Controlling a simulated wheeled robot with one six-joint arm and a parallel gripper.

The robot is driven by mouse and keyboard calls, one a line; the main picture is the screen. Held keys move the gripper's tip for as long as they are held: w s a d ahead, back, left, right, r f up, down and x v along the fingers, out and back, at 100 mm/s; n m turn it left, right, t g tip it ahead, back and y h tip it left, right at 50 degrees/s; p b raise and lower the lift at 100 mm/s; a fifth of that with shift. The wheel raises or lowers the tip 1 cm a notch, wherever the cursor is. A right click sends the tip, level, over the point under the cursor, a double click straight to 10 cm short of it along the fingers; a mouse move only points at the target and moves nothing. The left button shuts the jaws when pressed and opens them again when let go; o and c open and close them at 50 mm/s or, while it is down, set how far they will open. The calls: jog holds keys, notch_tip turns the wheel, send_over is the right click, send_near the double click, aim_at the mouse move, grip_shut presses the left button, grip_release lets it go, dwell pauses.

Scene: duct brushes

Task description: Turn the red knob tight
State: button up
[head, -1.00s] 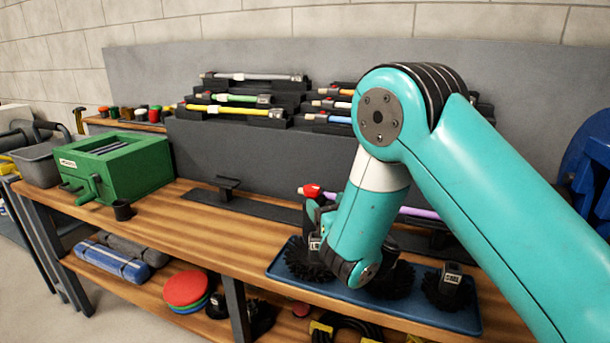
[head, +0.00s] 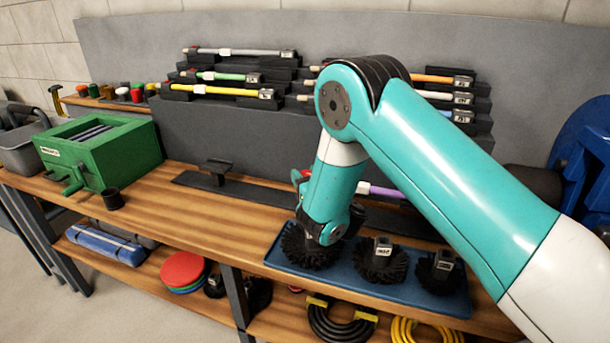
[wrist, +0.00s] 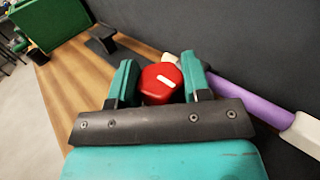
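The red knob (wrist: 162,83) has a white mark on its face and sits at the end of a purple rod (wrist: 250,100). In the wrist view it lies between the two teal fingers of my gripper (wrist: 160,80), with a finger against each side, so the gripper looks shut on it. In the head view a little of the red knob (head: 297,176) shows left of my wrist, and the purple rod (head: 385,190) runs right behind my arm. My wrist hides most of the knob and the fingers there.
A blue tray (head: 345,284) with black round brushes (head: 380,260) lies just below and in front of my wrist. A green box (head: 105,150) with a crank stands at the left. Other rods lie on stepped racks behind.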

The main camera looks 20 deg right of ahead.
jog(key=shift+c, duration=0.7)
jog(key=shift+f+m+h+b, duration=0.25)
jog(key=shift+h+b, duration=0.25)
jog(key=shift+b, duration=0.5)
jog(key=m+h+b, duration=0.2)
jog(key=h+b, duration=0.1)
jog(key=b, duration=0.1)
jog(key=shift+a+m+h, duration=0.1)
jog(key=shift+m+h, duration=0.15)
jog(key=shift+h, duration=0.05)
jog(key=m+h, duration=0.1)
jog(key=h, duration=0.1)
jog(key=m+h, duration=0.1)
jog(key=h, duration=0.1)
jog(key=shift+r+m+g, duration=0.35)
jog(key=shift+m+g, duration=0.05)
jog(key=shift+m+g+h, duration=0.3)
jog(key=shift+m+h, duration=0.1)
jog(key=shift+h, duration=0.4)
jog(key=shift+f+m+g+h+b, duration=0.2)
jog(key=shift+m+g+h+b, duration=0.5)
jog(key=shift+h, duration=0.4)
jog(key=m+g+h+b, duration=0.1)
jog(key=m+h+b, duration=0.1)
jog(key=b, duration=0.2)
jog(key=shift+f, duration=0.15)
jog(key=shift+r+m+g+h+b, duration=0.35)
jog(key=shift+g+h+b, duration=0.15)
jog(key=shift+b, duration=0.8)
